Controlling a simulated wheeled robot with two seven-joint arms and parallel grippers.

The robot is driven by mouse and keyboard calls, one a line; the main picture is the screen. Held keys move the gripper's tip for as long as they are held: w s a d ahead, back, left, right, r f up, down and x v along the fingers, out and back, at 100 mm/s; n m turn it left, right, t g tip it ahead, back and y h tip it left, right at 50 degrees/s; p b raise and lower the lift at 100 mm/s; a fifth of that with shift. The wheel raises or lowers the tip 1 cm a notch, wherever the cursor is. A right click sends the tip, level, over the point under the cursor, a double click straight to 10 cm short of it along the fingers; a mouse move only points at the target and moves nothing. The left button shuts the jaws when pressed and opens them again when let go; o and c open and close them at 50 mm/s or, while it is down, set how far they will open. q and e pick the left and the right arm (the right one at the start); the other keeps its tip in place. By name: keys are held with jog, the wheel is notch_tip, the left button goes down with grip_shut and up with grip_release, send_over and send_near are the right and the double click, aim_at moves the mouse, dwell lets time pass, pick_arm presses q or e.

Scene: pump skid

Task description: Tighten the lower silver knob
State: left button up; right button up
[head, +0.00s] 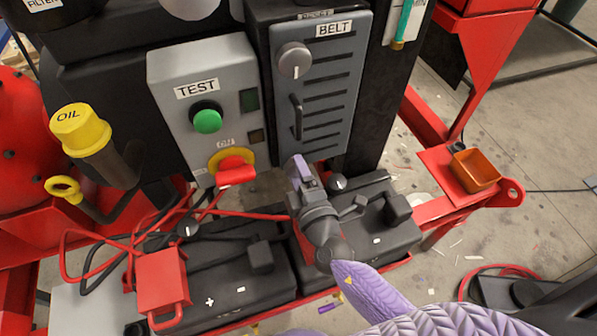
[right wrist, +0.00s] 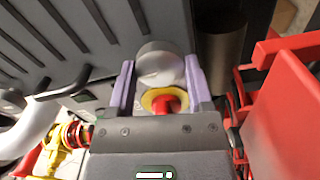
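The grey BELT panel (head: 330,75) stands upright in the head view. Its upper silver knob (head: 294,60) is plainly visible above a black handle (head: 296,117). My right gripper (head: 303,172) is in front of the panel's lower edge and hides what is directly behind it. In the right wrist view a round silver knob (right wrist: 158,60) lies at the purple fingertips of the right gripper (right wrist: 160,72), between or just beyond them. The fingers are spread apart; I cannot tell whether either touches the knob. My left gripper is not in view.
The grey TEST box (head: 200,85), with a green button (head: 208,121) and a red emergency switch (head: 236,173), is left of the panel. Black batteries (head: 240,275) and red cables lie below. An orange tray (head: 475,170) is at right.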

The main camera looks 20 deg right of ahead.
jog(key=c, duration=0.7)
jog(key=shift+n, duration=0.3)
jog(key=shift+n+p, duration=2.7)
jog(key=shift+n, duration=14.2)
